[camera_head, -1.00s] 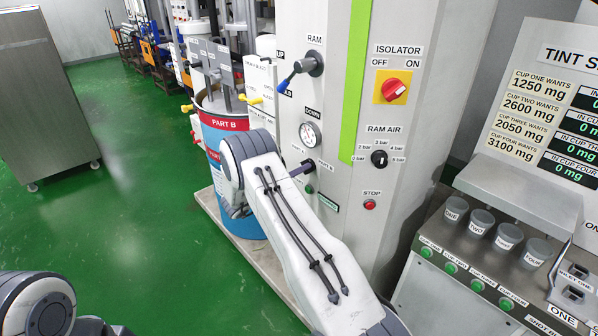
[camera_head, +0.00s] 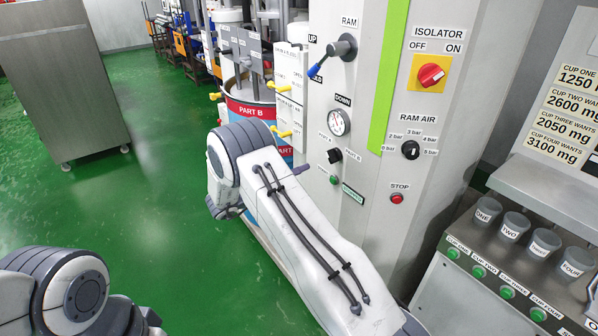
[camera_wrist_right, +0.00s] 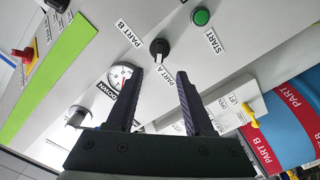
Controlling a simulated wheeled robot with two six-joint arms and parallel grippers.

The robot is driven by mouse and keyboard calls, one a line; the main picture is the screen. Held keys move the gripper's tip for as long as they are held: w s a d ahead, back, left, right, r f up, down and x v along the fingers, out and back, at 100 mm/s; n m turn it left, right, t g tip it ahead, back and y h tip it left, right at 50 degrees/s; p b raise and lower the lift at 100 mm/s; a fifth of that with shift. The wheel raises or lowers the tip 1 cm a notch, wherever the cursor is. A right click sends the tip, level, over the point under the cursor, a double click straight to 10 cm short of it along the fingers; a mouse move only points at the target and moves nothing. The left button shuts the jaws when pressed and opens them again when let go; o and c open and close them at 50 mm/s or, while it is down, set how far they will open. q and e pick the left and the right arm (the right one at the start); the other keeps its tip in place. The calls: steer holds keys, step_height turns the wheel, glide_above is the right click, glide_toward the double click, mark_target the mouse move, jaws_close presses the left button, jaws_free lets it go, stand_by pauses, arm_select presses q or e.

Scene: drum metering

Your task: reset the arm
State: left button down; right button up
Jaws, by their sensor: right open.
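My right arm reaches across the head view toward the front of the grey cabinet (camera_head: 365,200). Its gripper is mostly hidden behind my arm; a dark fingertip (camera_head: 304,168) shows just left of the black PART A / PART B selector knob (camera_head: 335,156). In the right wrist view my right gripper (camera_wrist_right: 168,72) is open, its two dark fingers apart with nothing between them. The selector knob (camera_wrist_right: 159,48) shows beyond the fingertips, and the fingers appear clear of it. My left arm (camera_head: 75,290) is at the lower left; its gripper is not in view.
The cabinet carries a blue-tipped RAM lever (camera_head: 317,68), a gauge (camera_head: 339,123), a red isolator switch (camera_head: 431,75) and a green start button (camera_head: 334,181). A PART B drum (camera_head: 252,110) stands behind my right arm. Labelled cups (camera_head: 513,226) stand at right.

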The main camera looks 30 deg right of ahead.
steer(key=w+a+r+n+t+y, duration=0.3)
steer(key=w+a+t+y, duration=0.2)
steer(key=a, duration=0.4)
steer(key=w+a+r+n+t+y, duration=0.25)
steer(key=w+a+t+y, duration=0.25)
steer(key=a, duration=0.4)
steer(key=s+a+r+n+y, duration=0.1)
steer(key=s+a+n+y, duration=0.1)
steer(key=s+a+y, duration=0.45)
steer(key=s+a+r+n+y, duration=0.1)
steer(key=a+n+y, duration=0.15)
steer(key=a, duration=0.75)
steer(key=s+a+n+g+y, duration=0.2)
steer(key=s+a+g, duration=0.1)
steer(key=s, duration=0.6)
steer(key=s+a+n+g+y, duration=0.1)
steer(key=s+a+g+y, duration=0.15)
steer(key=s, duration=0.65)
steer(key=s+d+f+n+g+h, duration=0.1)
steer(key=s+d+g+h, duration=0.1)
steer(key=s, duration=0.7)
steer(key=s+d+f+n+g+h, duration=0.1)
steer(key=s+d+g, duration=0.3)
steer(key=s, duration=0.6)
steer(key=d+h, duration=0.1)
steer(key=d, duration=0.1)
steer(key=shift+s+d+f, duration=0.3)
steer(key=shift+d+f, duration=0.05)
steer(key=shift+f, duration=0.05)
